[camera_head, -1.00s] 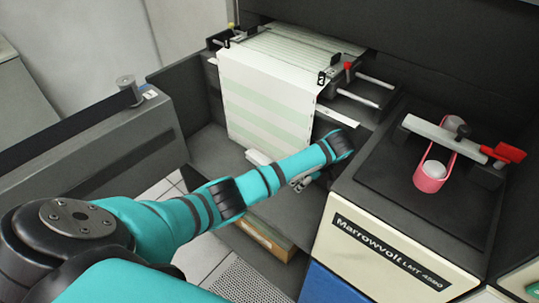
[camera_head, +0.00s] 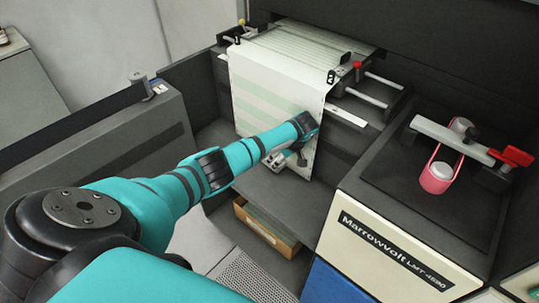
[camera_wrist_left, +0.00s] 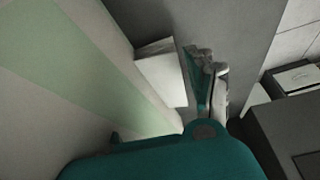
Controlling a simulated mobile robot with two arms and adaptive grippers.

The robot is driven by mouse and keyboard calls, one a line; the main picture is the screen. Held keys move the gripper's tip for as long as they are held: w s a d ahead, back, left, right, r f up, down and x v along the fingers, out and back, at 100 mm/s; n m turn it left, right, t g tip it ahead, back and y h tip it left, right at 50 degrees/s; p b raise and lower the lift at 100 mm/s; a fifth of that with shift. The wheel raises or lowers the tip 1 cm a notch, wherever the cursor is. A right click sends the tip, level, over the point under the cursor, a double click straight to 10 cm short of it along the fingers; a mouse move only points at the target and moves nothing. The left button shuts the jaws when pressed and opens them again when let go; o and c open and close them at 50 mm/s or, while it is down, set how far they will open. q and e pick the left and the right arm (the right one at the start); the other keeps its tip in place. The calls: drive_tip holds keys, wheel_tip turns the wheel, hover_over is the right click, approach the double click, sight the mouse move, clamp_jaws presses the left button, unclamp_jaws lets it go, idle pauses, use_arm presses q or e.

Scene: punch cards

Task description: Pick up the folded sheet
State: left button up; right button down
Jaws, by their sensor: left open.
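A white sheet with pale green bands (camera_head: 262,95) hangs from the printer's top over its front edge. The left wrist view shows it large and close at the left (camera_wrist_left: 70,60). A small white folded sheet (camera_wrist_left: 160,72) lies on the grey shelf by its lower end; my arm hides it in the head view. My left gripper (camera_head: 284,159) is low in front of the hanging paper. Its fingers (camera_wrist_left: 206,65) are open, just right of the folded sheet in the wrist view, and seem to hold nothing. Whether they touch it I cannot tell. My right gripper is out of view.
The beige printer panel (camera_head: 400,245) and a red-handled belt mechanism (camera_head: 450,165) stand at the right. A grey side wall (camera_head: 110,150) closes the left. A cardboard box (camera_head: 265,228) sits below the shelf (camera_head: 285,200).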

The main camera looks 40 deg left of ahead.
use_arm(q)
drive_tip(key=shift+x, duration=1.2)
drive_tip(key=shift+w, duration=0.1)
drive_tip(key=c, duration=0.4)
drive_tip(key=shift+r, duration=0.1)
